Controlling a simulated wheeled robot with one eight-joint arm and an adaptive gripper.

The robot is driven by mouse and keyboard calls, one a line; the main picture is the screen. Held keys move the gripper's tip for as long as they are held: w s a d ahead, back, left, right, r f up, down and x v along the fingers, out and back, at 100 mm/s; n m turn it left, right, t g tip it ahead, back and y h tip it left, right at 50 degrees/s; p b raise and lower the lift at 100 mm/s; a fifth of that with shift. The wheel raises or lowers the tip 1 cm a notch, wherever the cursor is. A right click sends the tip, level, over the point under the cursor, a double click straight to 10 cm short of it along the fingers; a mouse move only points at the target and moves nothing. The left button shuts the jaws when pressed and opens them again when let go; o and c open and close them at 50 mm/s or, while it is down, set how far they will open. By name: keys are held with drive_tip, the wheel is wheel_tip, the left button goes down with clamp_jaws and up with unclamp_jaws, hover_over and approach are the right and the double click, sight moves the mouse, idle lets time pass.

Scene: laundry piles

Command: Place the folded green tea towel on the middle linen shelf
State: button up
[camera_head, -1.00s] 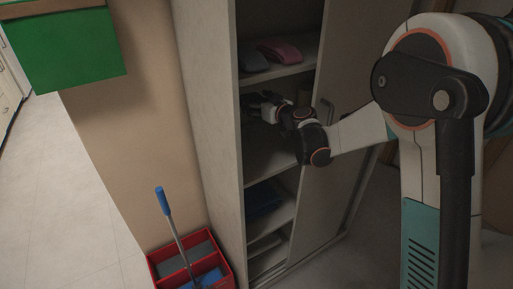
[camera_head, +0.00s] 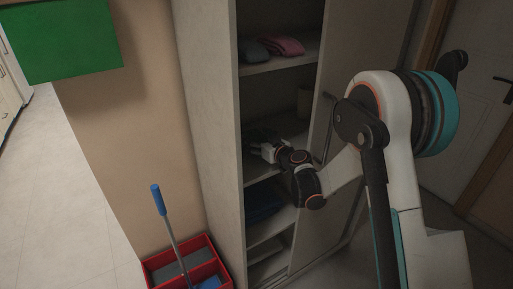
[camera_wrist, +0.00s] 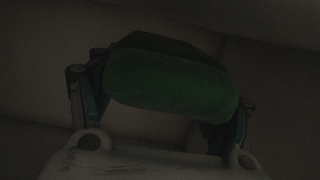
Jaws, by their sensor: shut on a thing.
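The folded green tea towel (camera_wrist: 170,82) is a thick dark green roll-like bundle in the wrist view, held between the two fingers of my gripper (camera_wrist: 165,92). In the head view my gripper (camera_head: 262,146) is inside the open cabinet, just above the middle linen shelf (camera_head: 262,172). The towel there is dark and hard to make out in the shadow. I cannot tell whether it touches the shelf.
The upper shelf (camera_head: 285,63) holds a pink folded cloth (camera_head: 283,45) and a grey one (camera_head: 253,50). A blue cloth (camera_head: 262,203) lies on the shelf below. The cabinet door (camera_head: 345,130) is at right. A red caddy (camera_head: 213,262) stands left.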

drive_tip(key=shift+f+b, duration=0.35)
drive_tip(key=shift+f, duration=1.05)
drive_tip(key=o, duration=1.2)
drive_tip(key=shift+f, duration=0.1)
drive_tip(key=shift+o, duration=0.2)
drive_tip(key=shift+d, duration=0.1)
drive_tip(key=p+v, duration=0.3)
drive_tip(key=v, duration=0.9)
drive_tip(key=shift+p, duration=0.4)
